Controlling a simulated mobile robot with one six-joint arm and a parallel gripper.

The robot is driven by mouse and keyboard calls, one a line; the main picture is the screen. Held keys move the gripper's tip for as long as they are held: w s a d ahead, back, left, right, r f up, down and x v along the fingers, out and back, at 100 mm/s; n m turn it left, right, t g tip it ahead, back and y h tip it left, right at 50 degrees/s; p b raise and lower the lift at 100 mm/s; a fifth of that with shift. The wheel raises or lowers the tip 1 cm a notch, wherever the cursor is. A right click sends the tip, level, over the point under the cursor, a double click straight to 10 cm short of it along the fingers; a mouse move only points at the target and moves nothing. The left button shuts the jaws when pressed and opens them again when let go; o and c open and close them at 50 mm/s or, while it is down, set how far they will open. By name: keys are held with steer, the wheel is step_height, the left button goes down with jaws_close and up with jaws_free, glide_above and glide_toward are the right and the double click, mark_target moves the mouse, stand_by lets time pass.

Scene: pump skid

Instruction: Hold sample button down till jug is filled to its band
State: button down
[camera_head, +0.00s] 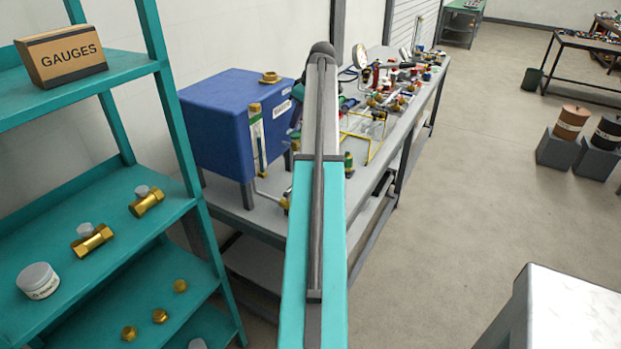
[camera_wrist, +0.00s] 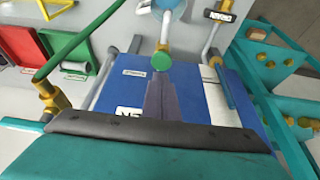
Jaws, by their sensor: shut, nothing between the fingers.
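My gripper (camera_wrist: 160,84) is shut and empty in the wrist view, its dark fingers pointing at a round green knob or button (camera_wrist: 161,62) on a brass fitting. The tips appear close below it in the picture; I cannot tell whether they touch. I cannot tell whether this is the sample button. A blue round thing (camera_wrist: 172,9) at the top edge is cut off, and I cannot make out what it is. No jug or fill band can be told for sure in either view. In the head view my arm hides my gripper and part of the bench.
A blue tank (camera_head: 222,122) with a sight tube (camera_head: 257,143) stands on the grey bench (camera_head: 232,212). Pipes and valves crowd the bench behind my arm. A teal shelf (camera_head: 90,92) with a gauges box (camera_head: 62,55) is at left. The floor at right is mostly clear.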

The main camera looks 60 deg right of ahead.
steer(key=shift+r+p, duration=0.7)
steer(key=shift+r, duration=1.1)
